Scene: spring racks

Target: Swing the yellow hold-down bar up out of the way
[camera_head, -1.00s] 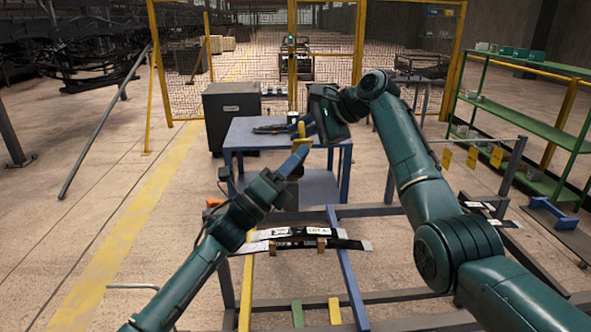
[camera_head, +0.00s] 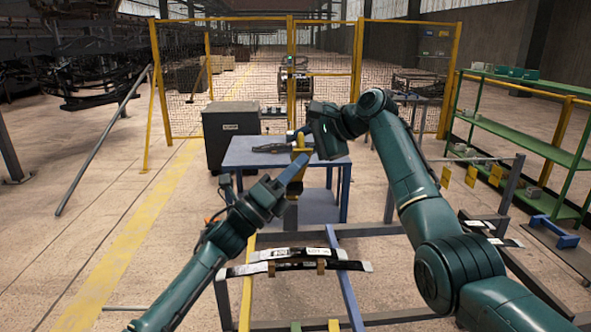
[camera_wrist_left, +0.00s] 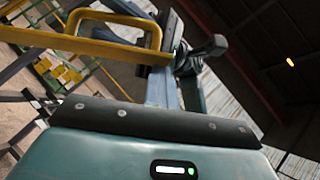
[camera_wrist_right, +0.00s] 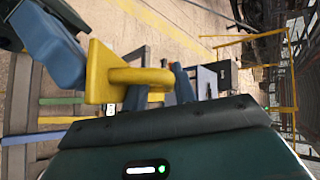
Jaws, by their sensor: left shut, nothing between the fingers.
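The yellow hold-down bar (camera_head: 299,144) shows only as a small piece between my grippers in the head view. In the left wrist view the yellow bar (camera_wrist_left: 75,42) runs in from the left, with a looped handle on it. My left gripper (camera_head: 301,160) is shut and empty, its blue-grey fingers (camera_wrist_left: 162,88) close against the bar. In the right wrist view a yellow plate and handle (camera_wrist_right: 105,78) lie right in front of my right gripper (camera_wrist_right: 158,88). The handle seems to pass between its fingers, but I cannot tell whether they grip it. The bar's angle is unclear.
Dark leaf springs (camera_head: 300,263) with white labels lie on the rack frame (camera_head: 345,285) below my arms. A blue table (camera_head: 245,155) and a dark cabinet (camera_head: 230,128) stand behind. Green shelves (camera_head: 530,140) are at the right. A mesh fence with yellow posts closes the back.

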